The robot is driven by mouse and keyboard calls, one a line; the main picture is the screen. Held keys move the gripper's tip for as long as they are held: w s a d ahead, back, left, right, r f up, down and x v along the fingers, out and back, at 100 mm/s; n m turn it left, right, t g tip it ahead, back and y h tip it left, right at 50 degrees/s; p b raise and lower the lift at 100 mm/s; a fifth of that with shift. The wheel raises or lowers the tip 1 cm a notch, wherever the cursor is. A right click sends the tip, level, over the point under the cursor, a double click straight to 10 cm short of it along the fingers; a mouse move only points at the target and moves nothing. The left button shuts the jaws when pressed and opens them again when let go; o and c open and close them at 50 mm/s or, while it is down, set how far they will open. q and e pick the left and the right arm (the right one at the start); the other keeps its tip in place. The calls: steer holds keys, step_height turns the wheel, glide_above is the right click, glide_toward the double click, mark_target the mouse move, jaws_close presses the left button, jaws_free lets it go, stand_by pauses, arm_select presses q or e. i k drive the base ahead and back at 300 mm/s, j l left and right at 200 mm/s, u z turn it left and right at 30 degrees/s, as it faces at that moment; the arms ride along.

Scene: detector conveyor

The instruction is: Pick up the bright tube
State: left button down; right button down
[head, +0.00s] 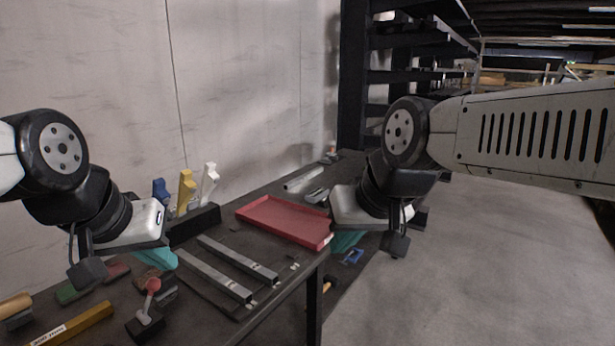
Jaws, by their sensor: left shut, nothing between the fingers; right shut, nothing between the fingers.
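A pale, bright tube (303,180) lies near the far end of the dark table, beyond the red tray and close to the wall. It is clear of both grippers. My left gripper (156,258) is shut and empty, low over the near left of the table. My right gripper (346,240) is shut and empty, beside the right end of the tray, to the right of and nearer than the tube. Its fingers are partly hidden by its own body.
A red tray (275,217) lies mid-table. Two metal bars (215,276) lie in front of it. A dark holder (195,222) with blue, yellow and white upright pieces stands near the wall. A yellow bar (75,324) and a red-knobbed piece (152,287) lie at near left.

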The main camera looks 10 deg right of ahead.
mark_target(296, 182)
steer(key=i+l, duration=0.15)
steer(key=l, duration=0.2)
steer(key=i+l, duration=0.1)
steer(key=l, duration=0.2)
steer(key=i+l, duration=0.15)
steer(key=l, duration=0.2)
steer(key=i+l, duration=0.15)
steer(key=l, duration=0.2)
steer(key=u, duration=0.4)
steer(key=i+l+u, duration=0.15)
steer(key=u, duration=0.2)
steer(key=i+l+u, duration=0.1)
steer(key=l+u, duration=0.5)
steer(key=u, duration=0.15)
steer(key=i+l+u, duration=0.1)
steer(key=l+u, duration=0.4)
steer(key=l, duration=2.6)
